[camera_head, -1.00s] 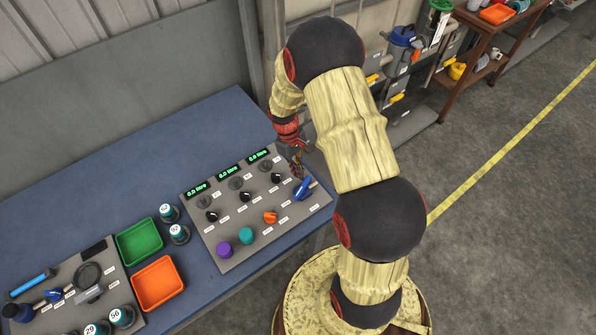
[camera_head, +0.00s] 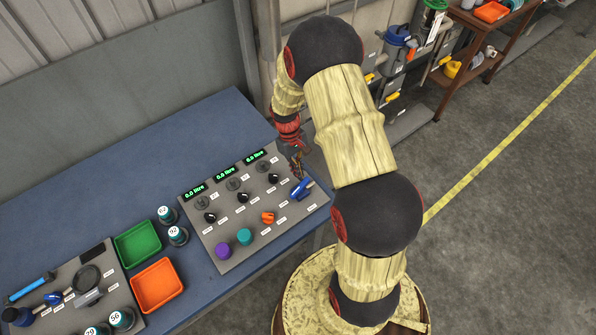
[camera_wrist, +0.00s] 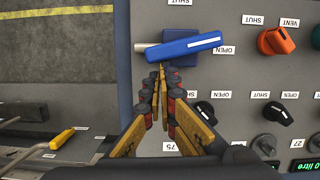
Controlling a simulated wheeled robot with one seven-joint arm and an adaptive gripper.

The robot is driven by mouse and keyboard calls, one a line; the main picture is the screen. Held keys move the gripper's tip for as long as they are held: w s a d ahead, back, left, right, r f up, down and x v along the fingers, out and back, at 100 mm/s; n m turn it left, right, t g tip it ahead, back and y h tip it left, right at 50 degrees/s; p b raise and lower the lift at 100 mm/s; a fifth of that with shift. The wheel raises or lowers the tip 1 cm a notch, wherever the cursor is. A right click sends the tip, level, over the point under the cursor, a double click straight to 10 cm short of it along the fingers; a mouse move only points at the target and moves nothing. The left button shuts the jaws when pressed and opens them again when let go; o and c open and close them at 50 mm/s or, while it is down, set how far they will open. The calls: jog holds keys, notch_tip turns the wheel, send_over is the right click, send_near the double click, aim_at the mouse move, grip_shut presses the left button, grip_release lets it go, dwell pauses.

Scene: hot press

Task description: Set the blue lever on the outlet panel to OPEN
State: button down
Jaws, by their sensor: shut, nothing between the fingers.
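The blue lever (camera_head: 301,188) is at the right end of the grey outlet panel (camera_head: 213,236). In the wrist view the blue lever (camera_wrist: 184,47) lies nearly crosswise over its blue base, slightly tilted. A SHUT label (camera_wrist: 179,2) is above it and an OPEN label (camera_wrist: 222,50) is beside its right end. My gripper (camera_head: 298,176) is just behind the lever in the head view. In the wrist view my gripper (camera_wrist: 158,68) is shut and empty, its tips close below the lever. Whether they touch it I cannot tell.
An orange VENT knob (camera_wrist: 277,41) and black knobs (camera_wrist: 203,111) sit beside the lever. A green tray (camera_head: 138,243) and an orange tray (camera_head: 157,286) are left of the panel. The blue table's (camera_head: 190,130) back area is clear.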

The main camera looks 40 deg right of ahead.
jog(key=shift+s+d+m, duration=0.15)
jog(key=shift+d+m, duration=0.1)
jog(key=shift+m, duration=0.35)
dwell(1.5)
dwell(0.6)
